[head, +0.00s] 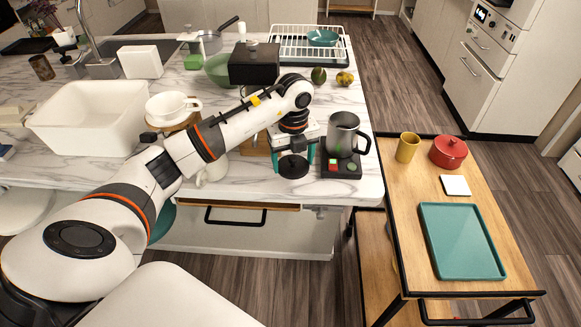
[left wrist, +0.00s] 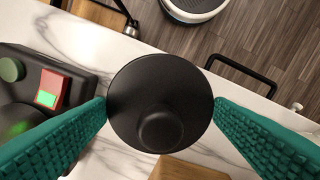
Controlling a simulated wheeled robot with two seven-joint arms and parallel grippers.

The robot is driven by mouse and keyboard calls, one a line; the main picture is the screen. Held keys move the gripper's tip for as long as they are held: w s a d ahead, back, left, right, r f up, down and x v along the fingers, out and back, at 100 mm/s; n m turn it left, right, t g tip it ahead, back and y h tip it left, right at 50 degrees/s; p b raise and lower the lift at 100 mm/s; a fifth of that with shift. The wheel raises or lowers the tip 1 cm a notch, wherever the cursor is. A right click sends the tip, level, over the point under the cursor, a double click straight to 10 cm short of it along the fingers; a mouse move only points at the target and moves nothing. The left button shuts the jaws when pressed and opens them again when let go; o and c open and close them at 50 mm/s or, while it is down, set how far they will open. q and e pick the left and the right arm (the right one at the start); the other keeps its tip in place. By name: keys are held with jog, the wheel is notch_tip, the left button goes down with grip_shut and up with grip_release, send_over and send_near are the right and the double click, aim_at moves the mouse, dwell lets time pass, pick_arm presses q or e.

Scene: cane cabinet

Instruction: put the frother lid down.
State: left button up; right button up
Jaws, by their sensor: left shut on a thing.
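The frother lid (head: 292,167) is a round black disc with a knob. My left gripper (head: 293,158) is shut on it, near the counter's front edge. In the left wrist view the lid (left wrist: 158,85) sits between the two teal fingers, touching both at its rim. I cannot tell whether it touches the counter. The frother (head: 343,134), a metal jug with a black handle, stands open-topped on its black base (head: 341,172), just right of the gripper. The base's red and green buttons (left wrist: 50,88) show at left in the wrist view. My right gripper is not in view.
The marble counter (head: 250,177) has a drawer with a black handle (head: 235,216) below its front edge. A wooden cart (head: 400,190) with a teal tray (head: 461,241) stands at right.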

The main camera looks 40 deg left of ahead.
aim_at(292, 166)
pick_arm(q)
notch_tip(292, 166, down, 4)
jog(key=shift+s+f+p, duration=0.15)
jog(key=shift+p, duration=0.4)
jog(key=shift+a+f, duration=0.1)
jog(key=shift+f, duration=0.15)
jog(key=o, duration=1)
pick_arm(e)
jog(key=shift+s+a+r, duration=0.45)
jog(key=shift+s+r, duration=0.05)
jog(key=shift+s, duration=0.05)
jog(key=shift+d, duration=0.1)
